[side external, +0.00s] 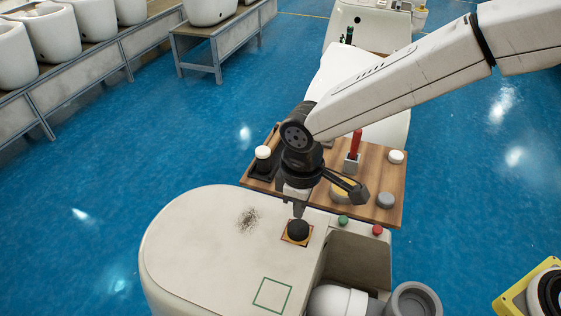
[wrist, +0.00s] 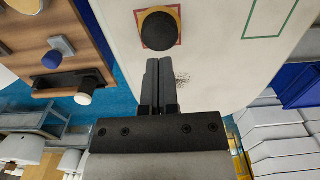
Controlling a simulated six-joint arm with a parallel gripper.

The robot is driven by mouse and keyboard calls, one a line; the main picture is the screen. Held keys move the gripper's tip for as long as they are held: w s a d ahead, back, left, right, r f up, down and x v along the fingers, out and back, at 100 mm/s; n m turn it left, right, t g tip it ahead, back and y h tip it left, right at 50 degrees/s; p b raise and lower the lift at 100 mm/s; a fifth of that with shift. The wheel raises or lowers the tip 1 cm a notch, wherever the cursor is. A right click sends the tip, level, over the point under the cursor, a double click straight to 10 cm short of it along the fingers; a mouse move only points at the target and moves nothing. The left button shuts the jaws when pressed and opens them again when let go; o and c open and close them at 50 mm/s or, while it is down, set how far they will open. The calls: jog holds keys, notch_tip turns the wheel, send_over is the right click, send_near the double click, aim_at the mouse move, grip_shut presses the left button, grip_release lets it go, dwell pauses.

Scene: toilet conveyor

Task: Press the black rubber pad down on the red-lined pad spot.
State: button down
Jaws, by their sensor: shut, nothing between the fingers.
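The round black rubber pad (side external: 298,230) sits on a yellow-orange patch inside the red-lined pad spot (side external: 284,238) on the white toilet body. In the wrist view the black pad (wrist: 160,31) lies within the red outline (wrist: 138,28), with a yellow rim showing around part of it. My gripper (side external: 298,209) is shut and empty, pointing down just above or at the pad; I cannot tell whether it touches. In the wrist view the closed fingertips (wrist: 159,61) end close to the pad's lower edge. The pad's underside is hidden.
A green-lined square (side external: 272,294) and a dark smudge (side external: 248,220) mark the white surface. Behind is a wooden board (side external: 388,212) with a red upright piece (side external: 355,142), a grey disc (side external: 386,200) and white caps. Green (side external: 343,219) and red (side external: 377,230) buttons sit right of the pad.

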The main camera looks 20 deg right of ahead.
jog(key=shift+r, duration=1.35)
jog(key=shift+w+d, duration=0.1)
jog(key=shift+d, duration=0.45)
jog(key=s+d+m+t, duration=0.1)
jog(key=s+d+m, duration=0.1)
jog(key=d, duration=0.7)
jog(key=s+d+f+m, duration=0.1)
jog(key=s+d+m, duration=0.2)
jog(key=d, duration=0.6)
jog(key=s+d+f+m+t, duration=0.1)
jog(key=s+d+m, duration=0.2)
jog(key=d, duration=0.5)
jog(key=shift+s+d+m+t, duration=0.15)
jog(key=shift+d+m+t, duration=0.15)
jog(key=shift+d+m, duration=0.15)
jog(key=shift+a, duration=0.1)
